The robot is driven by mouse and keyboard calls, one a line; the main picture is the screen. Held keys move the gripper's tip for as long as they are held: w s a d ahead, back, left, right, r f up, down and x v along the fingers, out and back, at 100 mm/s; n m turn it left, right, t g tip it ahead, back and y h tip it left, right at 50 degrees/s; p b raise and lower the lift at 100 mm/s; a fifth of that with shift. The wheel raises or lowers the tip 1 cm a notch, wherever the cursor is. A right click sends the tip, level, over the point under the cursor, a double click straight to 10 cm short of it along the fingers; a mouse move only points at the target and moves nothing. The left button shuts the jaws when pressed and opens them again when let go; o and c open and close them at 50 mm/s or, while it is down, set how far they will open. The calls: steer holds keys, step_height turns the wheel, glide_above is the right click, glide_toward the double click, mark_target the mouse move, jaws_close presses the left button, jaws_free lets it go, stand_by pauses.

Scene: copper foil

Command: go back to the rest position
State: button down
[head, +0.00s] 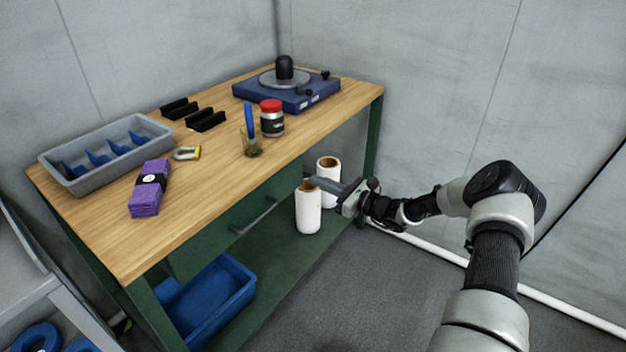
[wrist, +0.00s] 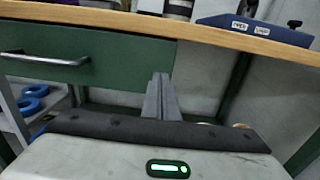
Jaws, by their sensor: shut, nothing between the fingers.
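My gripper (head: 328,184) is at the end of my arm, to the right of the workbench and a little below the height of its top. Its fingers point left, toward the bench. In the wrist view my gripper (wrist: 161,82) has its fingers together, with nothing between them. From the head view it appears in front of two white rolls, which stand on the lower shelf; I cannot tell the exact gap. In the wrist view the fingers point at the space right of the green drawer (wrist: 90,60), under the wooden top edge (wrist: 200,32).
The workbench (head: 215,165) carries a grey tray (head: 110,165), purple cloths (head: 150,190), a red-lidded jar (head: 271,118) and a blue device (head: 290,92). White rolls (head: 308,212) and a blue bin (head: 222,300) are below. Grey walls stand behind and right; floor (head: 370,290) in front is clear.

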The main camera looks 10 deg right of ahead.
steer(key=p+v, duration=0.1)
steer(key=v, duration=0.8)
steer(key=s+a+r+n+g+h, duration=0.3)
steer(key=s+a+r+n+g, duration=0.75)
steer(key=n, duration=0.25)
steer(key=s+d+r+n+t+h, duration=0.1)
steer(key=s+d+r+n+h, duration=0.1)
steer(key=s+r+n+h, duration=0.55)
steer(key=s+d+r+n+t+h, duration=0.15)
steer(key=s+r+n, duration=0.25)
steer(key=s+r, duration=0.6)
steer(key=s+n+t+h, duration=0.1)
steer(key=s+n, duration=0.1)
steer(key=s, duration=0.6)
step_height(320, 180, up, 22)
steer(key=s+p, duration=0.1)
steer(key=p, duration=2.1)
steer(key=shift+a+p, duration=0.3)
steer(key=shift+p, duration=0.1)
steer(key=shift+s, duration=0.1)
